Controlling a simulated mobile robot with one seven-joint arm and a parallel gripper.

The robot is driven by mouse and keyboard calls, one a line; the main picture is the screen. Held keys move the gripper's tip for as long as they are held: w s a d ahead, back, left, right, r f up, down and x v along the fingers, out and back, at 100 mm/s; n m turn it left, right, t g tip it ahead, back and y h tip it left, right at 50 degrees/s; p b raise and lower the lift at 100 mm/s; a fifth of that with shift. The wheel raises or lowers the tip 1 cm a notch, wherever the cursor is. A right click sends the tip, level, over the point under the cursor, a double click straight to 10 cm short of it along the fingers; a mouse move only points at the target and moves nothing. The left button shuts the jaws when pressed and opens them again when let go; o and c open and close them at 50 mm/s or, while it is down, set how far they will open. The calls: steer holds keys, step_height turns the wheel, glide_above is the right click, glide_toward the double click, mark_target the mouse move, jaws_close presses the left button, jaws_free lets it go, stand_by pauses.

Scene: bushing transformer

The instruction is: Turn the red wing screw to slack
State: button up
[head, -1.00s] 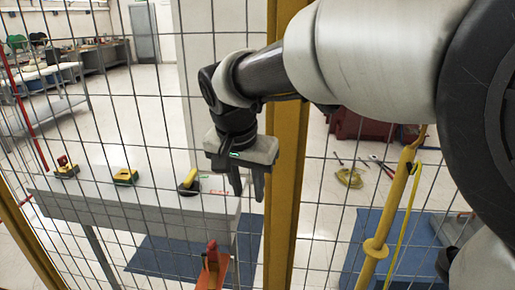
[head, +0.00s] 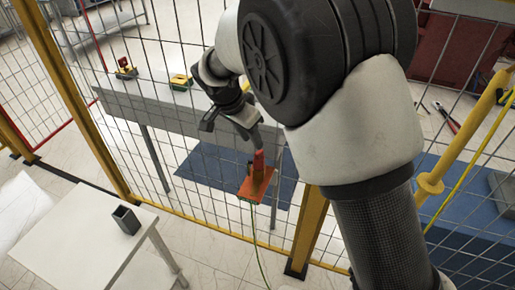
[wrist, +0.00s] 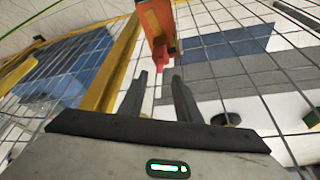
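The red wing screw (head: 258,162) stands up from an orange clamp plate (head: 257,183) in front of the mesh fence, low in the middle of the head view. My gripper (head: 251,136) is just above and to the left of it, partly hidden by my arm. In the wrist view, my gripper's two dark fingers (wrist: 160,84) are apart with nothing between them. The orange-red clamp (wrist: 155,22) shows beyond the fingertips there, near the top and roughly in line with the gap. The fingers appear clear of the screw.
The mesh fence with yellow posts (head: 308,228) stands close behind the clamp. A green-yellow cable (head: 254,228) hangs from the clamp. A white table (head: 95,262) with a dark square cup (head: 126,219) is at lower left. A grey bench (head: 170,105) stands beyond the fence.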

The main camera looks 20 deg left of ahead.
mark_target(259, 152)
steer(key=x, duration=0.7)
steer(key=shift+r, duration=0.1)
jaws_close()
